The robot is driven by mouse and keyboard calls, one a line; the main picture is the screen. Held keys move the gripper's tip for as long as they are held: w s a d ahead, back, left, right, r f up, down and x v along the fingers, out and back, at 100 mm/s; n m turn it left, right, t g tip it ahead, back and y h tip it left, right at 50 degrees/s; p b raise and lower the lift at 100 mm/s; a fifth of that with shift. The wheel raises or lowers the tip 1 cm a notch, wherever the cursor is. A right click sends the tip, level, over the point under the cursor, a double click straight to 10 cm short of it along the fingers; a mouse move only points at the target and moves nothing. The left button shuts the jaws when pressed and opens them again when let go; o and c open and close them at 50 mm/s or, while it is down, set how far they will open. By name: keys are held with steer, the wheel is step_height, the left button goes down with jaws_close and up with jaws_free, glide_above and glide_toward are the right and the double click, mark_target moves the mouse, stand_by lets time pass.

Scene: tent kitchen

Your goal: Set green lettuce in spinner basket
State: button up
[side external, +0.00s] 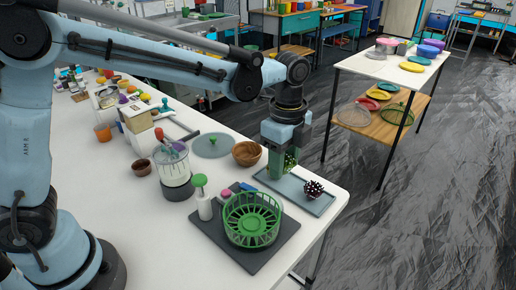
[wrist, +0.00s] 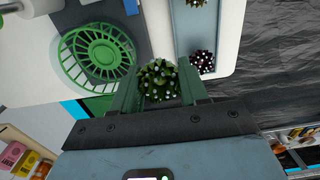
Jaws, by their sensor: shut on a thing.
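My gripper (side external: 281,164) is shut on a round, spiky green lettuce (wrist: 158,83) with pale tips. The fingers press it from both sides in the wrist view. In the side view the gripper hangs above the blue-grey tray (side external: 322,208), and its fingers partly hide the lettuce. The green spinner basket (side external: 250,218) is round, slatted, open and empty. It stands on a dark mat to the front left of the gripper. In the wrist view the basket (wrist: 98,58) lies left of the held lettuce, apart from it.
A dark purple, pale-tipped head (side external: 313,188) sits on the tray. Another green, pale-tipped thing (wrist: 196,3) is cut off at the top of the wrist view. The table's right edge is close.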

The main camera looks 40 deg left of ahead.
glide_toward(252, 224)
steer(key=shift+f, duration=2.75)
steer(key=shift+f, duration=0.45)
steer(key=o, duration=0.5)
steer(key=shift+r, duration=5.45)
